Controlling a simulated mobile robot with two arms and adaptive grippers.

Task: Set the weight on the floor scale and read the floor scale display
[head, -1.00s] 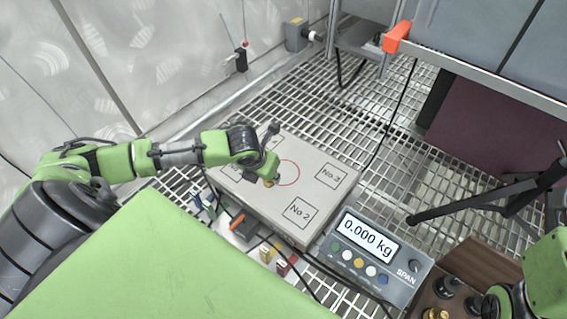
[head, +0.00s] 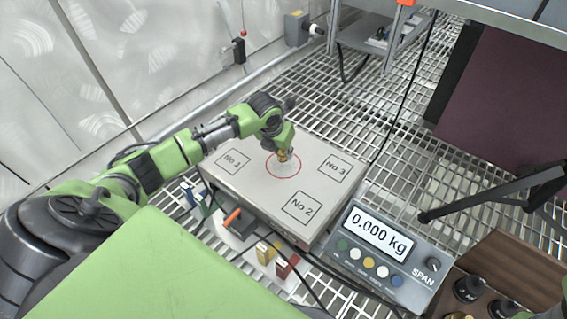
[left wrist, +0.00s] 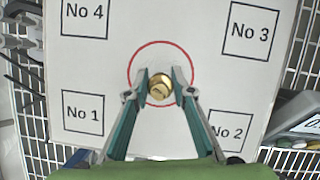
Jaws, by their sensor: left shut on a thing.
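The brass weight (head: 282,156) is in my left gripper (head: 284,150), over the red circle on the floor scale platform (head: 250,190). In the left wrist view the weight (left wrist: 160,86) sits between the fingertips of the left gripper (left wrist: 160,88), inside the circle as seen from above. I cannot tell whether its base touches the plate. The plate carries boxes marked No 1 to No 4. The scale display (head: 379,234) reads 0.000 kg. My right gripper is not in view.
A wooden block (head: 510,265) with dark-knobbed and brass weights stands at the lower right. Small coloured blocks (head: 280,262) and cables lie in front of the platform. A black tripod leg (head: 470,205) crosses the grating at right. A wall stands at left.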

